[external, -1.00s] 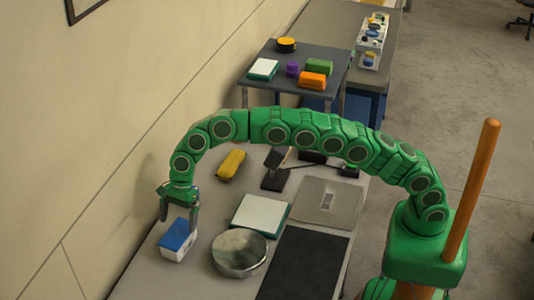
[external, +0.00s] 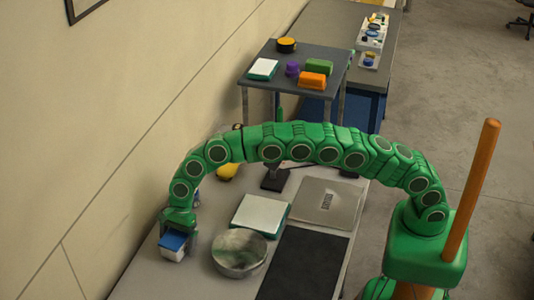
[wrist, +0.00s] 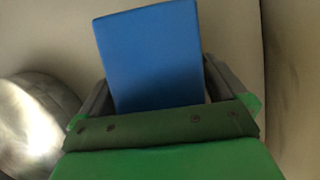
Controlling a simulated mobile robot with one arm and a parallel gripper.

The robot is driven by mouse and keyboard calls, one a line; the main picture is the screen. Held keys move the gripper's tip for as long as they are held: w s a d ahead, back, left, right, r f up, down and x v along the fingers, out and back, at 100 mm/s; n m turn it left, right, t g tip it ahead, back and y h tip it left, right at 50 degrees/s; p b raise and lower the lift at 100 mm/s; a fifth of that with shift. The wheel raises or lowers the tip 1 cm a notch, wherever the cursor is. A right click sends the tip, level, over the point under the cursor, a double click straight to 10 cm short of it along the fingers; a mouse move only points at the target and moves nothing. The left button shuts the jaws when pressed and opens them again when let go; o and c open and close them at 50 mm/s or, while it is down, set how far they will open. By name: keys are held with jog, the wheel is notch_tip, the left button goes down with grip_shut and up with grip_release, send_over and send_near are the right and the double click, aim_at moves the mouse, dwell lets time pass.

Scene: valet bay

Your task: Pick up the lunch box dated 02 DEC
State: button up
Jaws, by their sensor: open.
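A small box with a blue lid and white body (external: 173,245) stands on the near left part of the table, by the wall. No date can be read on it in either view. My gripper (external: 178,238) has come down over this box, with a finger on either side. In the wrist view the blue lid (wrist: 152,55) lies between the two fingers of my gripper (wrist: 157,100), which are open. I cannot tell whether the fingers touch its sides.
A round metal tin (external: 240,252) stands close to the right of the box. A white and teal box (external: 260,214), a grey laptop (external: 326,200) and a dark mat (external: 303,265) lie further right. A yellow object (external: 228,172) is partly behind my arm. The wall is close on the left.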

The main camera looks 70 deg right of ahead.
aim_at(177, 234)
jog(key=shift+c, duration=0.5)
jog(key=c, duration=1.1)
jog(key=shift+r, duration=0.15)
jog(key=shift+r, duration=1.6)
jog(key=s+d+r, duration=0.6)
jog(key=s+r, duration=0.3)
jog(key=s, duration=0.3)
jog(key=shift+s+r, duration=0.3)
jog(key=shift+r, duration=0.05)
